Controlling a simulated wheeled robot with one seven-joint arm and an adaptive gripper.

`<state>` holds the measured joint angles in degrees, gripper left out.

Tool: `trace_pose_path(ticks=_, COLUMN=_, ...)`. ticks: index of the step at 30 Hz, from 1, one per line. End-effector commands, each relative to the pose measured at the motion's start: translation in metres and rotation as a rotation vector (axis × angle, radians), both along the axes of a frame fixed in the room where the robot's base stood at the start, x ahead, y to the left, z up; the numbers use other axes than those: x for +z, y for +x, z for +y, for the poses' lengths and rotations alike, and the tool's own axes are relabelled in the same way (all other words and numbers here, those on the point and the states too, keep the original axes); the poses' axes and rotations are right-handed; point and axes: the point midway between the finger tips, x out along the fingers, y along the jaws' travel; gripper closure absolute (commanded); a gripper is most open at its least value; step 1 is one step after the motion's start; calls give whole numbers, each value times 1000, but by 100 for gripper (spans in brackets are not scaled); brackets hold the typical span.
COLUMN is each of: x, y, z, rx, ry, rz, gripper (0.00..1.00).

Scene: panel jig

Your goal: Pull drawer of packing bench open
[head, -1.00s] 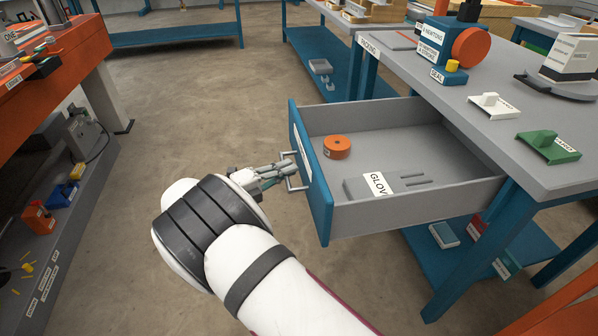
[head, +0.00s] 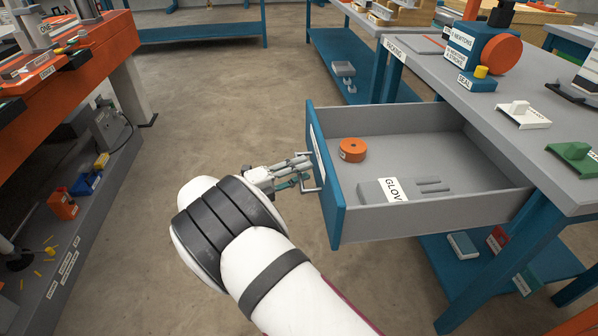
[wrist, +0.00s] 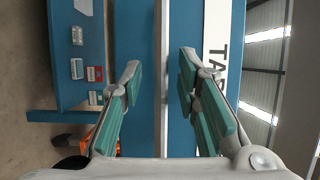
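The packing bench (head: 520,130) stands at the right with its grey top and blue legs. Its drawer (head: 450,217) is pulled well out, and the inside shows. The drawer has a blue front panel (head: 325,185) with a metal bar handle (head: 316,189). My gripper (head: 305,170) is at the handle, outside the front panel. In the wrist view, the fingers of my gripper (wrist: 160,75) are apart, with the pale handle bar (wrist: 163,90) running between them and a gap on each side. A labelled front panel shows behind it.
An orange roll (head: 352,150) and a grey block labelled GLOV (head: 385,193) lie in the drawer. An orange bench (head: 95,55) with a lower shelf of small parts stands at the left. Bare floor (head: 220,110) lies between the benches.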

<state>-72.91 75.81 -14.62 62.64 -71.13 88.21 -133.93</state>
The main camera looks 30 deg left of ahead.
Motion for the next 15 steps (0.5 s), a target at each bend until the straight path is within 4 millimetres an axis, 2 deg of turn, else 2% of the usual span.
trace_pose_path(ticks=5, x=0, y=-8, z=6, rx=1, ry=0, rz=-1, gripper=70)
trace_pose_path(ticks=15, x=-1, y=-63, z=42, rx=3, ry=1, rz=-1, gripper=70)
